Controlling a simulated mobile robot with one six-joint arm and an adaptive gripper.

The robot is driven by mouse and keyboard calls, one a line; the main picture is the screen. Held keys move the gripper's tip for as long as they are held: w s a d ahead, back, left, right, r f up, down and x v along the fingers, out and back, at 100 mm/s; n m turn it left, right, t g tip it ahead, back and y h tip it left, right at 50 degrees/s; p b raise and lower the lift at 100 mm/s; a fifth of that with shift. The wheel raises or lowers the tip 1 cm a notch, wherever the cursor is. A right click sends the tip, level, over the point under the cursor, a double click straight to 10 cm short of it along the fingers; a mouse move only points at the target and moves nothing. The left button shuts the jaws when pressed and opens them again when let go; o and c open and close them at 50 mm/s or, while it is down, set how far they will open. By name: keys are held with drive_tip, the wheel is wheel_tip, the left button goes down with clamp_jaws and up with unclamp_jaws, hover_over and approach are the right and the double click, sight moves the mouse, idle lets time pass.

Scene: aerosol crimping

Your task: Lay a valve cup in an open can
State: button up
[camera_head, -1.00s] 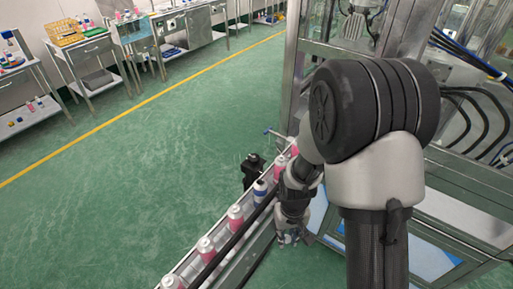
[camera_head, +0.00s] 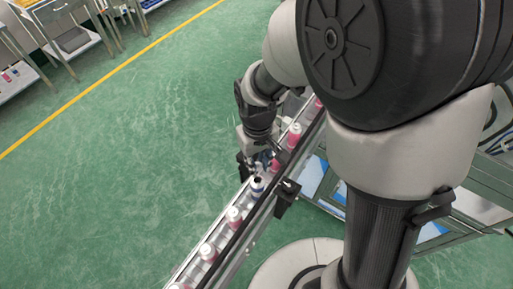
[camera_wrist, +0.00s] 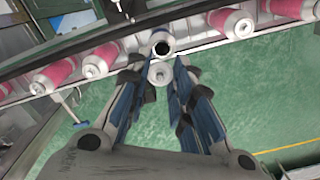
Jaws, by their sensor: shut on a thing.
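My gripper (camera_wrist: 164,82) is shut on a small silvery valve cup (camera_wrist: 160,73), held between the fingertips in the wrist view. Just beyond it stands an open can (camera_wrist: 162,46) with a dark round mouth, upright in the conveyor row. In the head view this blue and white open can (camera_head: 257,186) stands just below my gripper (camera_head: 252,165). The cup is at the near side of the can's mouth in the wrist view, not in it. Its height above the can is unclear. The cup cannot be made out in the head view.
Several pink and white cans with closed tops, such as one (camera_head: 233,216) beside the open can, stand along the narrow conveyor (camera_head: 190,268). A dark guide rail (camera_head: 243,232) runs beside the row. A black clamp (camera_head: 288,192) sticks out from the rail. Green floor lies clear to the left.

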sight(258, 168)
drive_tip(key=shift+s+f+b, duration=0.4)
drive_tip(key=shift+f+b, duration=0.2)
drive_tip(key=shift+f, duration=0.15)
drive_tip(key=shift+w+f+b, duration=0.15)
drive_tip(key=shift+f+b, duration=1.45)
drive_tip(key=shift+f, duration=0.5)
drive_tip(key=o, duration=0.7)
drive_tip(key=shift+o, duration=0.3)
drive_tip(key=o, duration=0.5)
drive_tip(key=shift+o, duration=0.2)
drive_tip(key=shift+r, duration=0.15)
